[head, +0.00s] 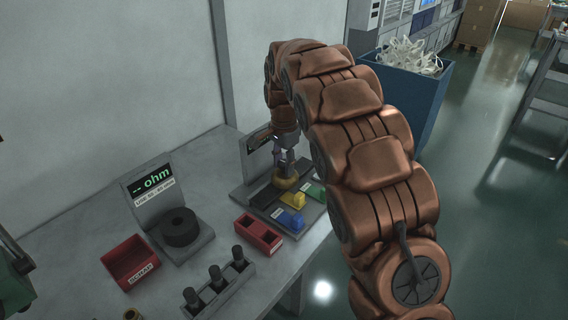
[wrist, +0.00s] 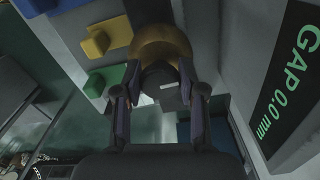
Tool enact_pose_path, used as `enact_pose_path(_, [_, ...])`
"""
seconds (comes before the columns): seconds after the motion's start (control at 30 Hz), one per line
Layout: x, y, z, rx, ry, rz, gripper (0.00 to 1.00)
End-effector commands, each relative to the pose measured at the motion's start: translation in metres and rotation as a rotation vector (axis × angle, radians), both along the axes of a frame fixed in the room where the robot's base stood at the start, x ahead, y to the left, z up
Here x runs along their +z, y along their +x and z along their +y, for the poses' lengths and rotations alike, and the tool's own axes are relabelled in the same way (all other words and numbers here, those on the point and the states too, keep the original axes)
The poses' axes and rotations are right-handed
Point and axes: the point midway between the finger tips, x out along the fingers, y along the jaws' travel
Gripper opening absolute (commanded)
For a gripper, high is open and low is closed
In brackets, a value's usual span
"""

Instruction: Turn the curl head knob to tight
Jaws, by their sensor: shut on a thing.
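The curl head is a brass-coloured round body (wrist: 160,45) on the forming station, below my gripper; it also shows in the head view (head: 286,182). A dark knob (wrist: 170,97) with a short pale mark stands on it. My gripper (head: 287,160) points down over the curl head, and its two fingers are shut on the knob, one on each side. In the head view the fingers and wrist hide the knob. I cannot read which setting the pale mark points to.
Blue (head: 287,220), yellow (head: 293,200) and green (head: 313,191) blocks sit in front of the curl head. A "GAP 0.0 mm" display (wrist: 292,85) stands close beside my gripper. A red bin (head: 258,233), a black-post rack (head: 222,287) and an ohm meter (head: 153,190) are to the left.

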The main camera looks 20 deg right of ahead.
Motion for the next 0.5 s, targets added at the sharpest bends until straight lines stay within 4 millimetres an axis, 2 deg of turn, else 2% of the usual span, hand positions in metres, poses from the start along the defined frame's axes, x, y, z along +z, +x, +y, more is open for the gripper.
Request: enact_pose_path(0.5, [0.0009,0.0010,-0.0011,-0.075,-0.002,-0.003,0.05])
